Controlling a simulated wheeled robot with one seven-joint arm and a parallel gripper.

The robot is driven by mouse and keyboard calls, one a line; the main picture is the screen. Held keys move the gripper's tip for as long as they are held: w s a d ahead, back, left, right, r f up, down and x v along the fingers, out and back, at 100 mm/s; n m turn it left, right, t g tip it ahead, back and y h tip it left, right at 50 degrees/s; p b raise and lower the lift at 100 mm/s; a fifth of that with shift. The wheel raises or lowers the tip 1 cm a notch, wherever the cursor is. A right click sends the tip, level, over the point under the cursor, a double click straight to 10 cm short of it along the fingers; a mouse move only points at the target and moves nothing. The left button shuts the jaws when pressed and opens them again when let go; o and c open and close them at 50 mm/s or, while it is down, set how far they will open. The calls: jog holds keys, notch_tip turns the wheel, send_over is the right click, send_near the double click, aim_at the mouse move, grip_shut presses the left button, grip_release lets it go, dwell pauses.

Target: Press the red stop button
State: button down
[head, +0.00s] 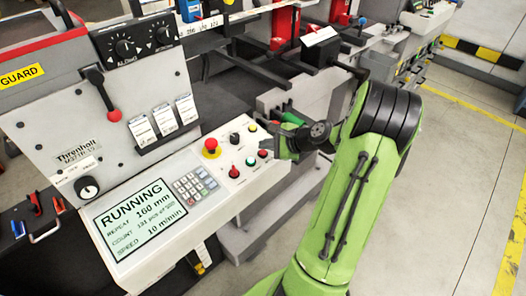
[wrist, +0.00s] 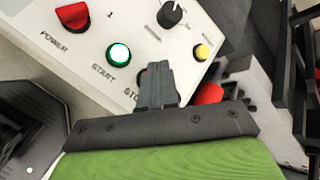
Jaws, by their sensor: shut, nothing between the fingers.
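The red stop button (head: 263,154) is at the right end of the lower row on the sloped control panel (head: 222,190). My gripper (head: 281,142) is shut and empty at the panel's right edge, close to the stop button. In the wrist view my gripper (wrist: 158,68) lies over the button. I cannot tell whether it touches. The display (head: 143,218) reads RUNNING.
A green start button (wrist: 118,53) sits left of the stop button, with a red power knob (wrist: 72,17) beyond. A yellow button (wrist: 201,52) and a black knob (wrist: 171,13) are close by. A red mushroom button (head: 211,146) on yellow stands farther left. Open floor (head: 440,170) lies right.

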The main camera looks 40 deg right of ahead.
aim_at(269, 160)
jog(key=shift+f, duration=0.4)
jog(key=shift+w+f+b, duration=0.1)
jog(key=shift+f+b, duration=0.2)
jog(key=shift+f, duration=0.2)
dwell(0.7)
jog(key=shift+r, duration=0.1)
jog(key=shift+r+p, duration=0.85)
jog(key=shift+p, duration=0.15)
jog(key=r+p, duration=0.2)
jog(key=s+r+p, duration=0.1)
jog(key=r+p, duration=0.1)
jog(key=r, duration=0.1)
jog(key=shift+p, duration=0.4)
jog(key=shift+f, duration=0.1)
